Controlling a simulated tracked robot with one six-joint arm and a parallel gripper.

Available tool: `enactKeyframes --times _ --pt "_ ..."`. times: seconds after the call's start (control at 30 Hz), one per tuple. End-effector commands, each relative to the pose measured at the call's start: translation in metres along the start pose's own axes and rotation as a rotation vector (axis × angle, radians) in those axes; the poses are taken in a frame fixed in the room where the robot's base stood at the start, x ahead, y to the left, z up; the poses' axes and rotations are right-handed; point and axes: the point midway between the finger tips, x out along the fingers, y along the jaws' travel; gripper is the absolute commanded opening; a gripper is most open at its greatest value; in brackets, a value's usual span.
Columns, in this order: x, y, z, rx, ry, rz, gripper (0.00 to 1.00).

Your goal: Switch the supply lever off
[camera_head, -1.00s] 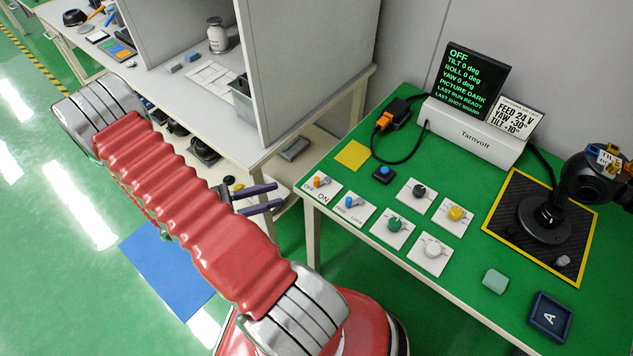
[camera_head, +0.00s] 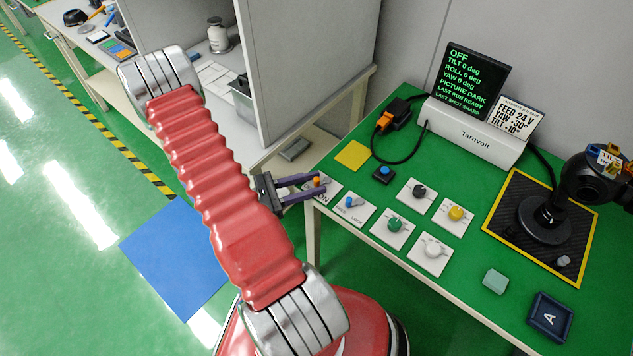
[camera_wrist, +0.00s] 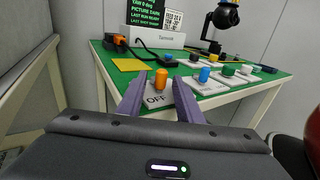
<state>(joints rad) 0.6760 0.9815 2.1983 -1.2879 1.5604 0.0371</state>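The supply lever (camera_head: 317,182) has an orange handle and sits on a white plate at the near left corner of the green bench. In the wrist view the orange lever (camera_wrist: 161,77) stands upright between my two purple fingers, with gaps showing on both sides. The plate's OFF label (camera_wrist: 155,99) shows between the fingers, on the near side of the lever. In the head view the ON label shows, and the fingers cover part of the plate. My gripper (camera_head: 320,184) is open around the lever. I cannot tell which position the lever is in.
A blue-handled lever (camera_head: 349,202) stands close to the right on its own plate. Green (camera_head: 394,223), black (camera_head: 419,190), yellow (camera_head: 456,213) and white (camera_head: 432,250) knobs lie beyond. The screen (camera_head: 471,80) reads OFF. A grey cabinet (camera_head: 310,75) stands left of the bench.

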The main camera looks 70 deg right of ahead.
Motion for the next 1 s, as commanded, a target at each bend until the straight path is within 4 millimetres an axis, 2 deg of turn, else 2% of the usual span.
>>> enactKeyframes --times 0.2,0.53,1.0 --pt "0.014 0.0 0.0 -0.001 0.0 0.0 0.33" --pt "0.016 0.0 0.0 0.0 0.0 0.0 0.32" --pt "0.016 -0.002 0.0 -0.003 0.0 -0.004 0.0"
